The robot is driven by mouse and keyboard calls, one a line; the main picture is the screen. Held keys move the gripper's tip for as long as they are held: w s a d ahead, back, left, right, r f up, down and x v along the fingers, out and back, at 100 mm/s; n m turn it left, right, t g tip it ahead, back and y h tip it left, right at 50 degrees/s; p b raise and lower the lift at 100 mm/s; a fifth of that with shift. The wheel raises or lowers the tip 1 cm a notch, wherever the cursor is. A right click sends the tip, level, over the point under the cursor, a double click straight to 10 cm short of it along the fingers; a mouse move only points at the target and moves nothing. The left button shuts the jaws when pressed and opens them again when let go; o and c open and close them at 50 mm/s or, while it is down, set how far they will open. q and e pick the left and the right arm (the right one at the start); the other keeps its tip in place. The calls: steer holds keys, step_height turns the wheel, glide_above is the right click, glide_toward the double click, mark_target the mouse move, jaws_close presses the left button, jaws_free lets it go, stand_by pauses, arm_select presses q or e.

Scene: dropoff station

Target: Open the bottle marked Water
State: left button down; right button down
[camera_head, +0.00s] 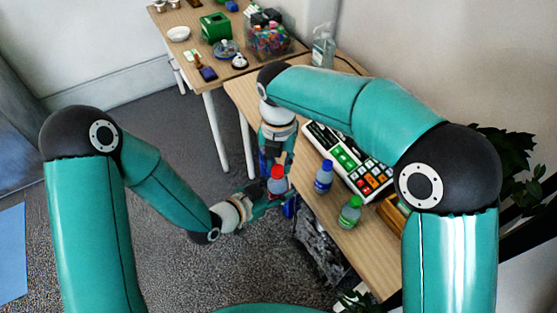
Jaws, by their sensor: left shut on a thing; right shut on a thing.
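A red-capped bottle (277,180) is held up at the left edge of the near desk, mostly hidden by my grippers. My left gripper (268,202) comes in from the left and is shut on it low down. My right gripper (275,162) points down from above and is shut at the red top. A clear bottle with a blue cap (324,177) stands on the desk to the right. A bottle with a green cap and green contents (350,213) stands nearer. The labels are too small to read, so I cannot tell which is marked Water.
A cash register or keypad (347,163) lies behind the standing bottles. A pump bottle (324,45) stands at the back of the near desk (362,245). The far desk (172,20) holds a green box (215,28), a white bowl (178,33) and a candy container (270,38).

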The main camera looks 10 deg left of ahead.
steer(key=shift+r, duration=0.1)
steer(key=shift+r, duration=1)
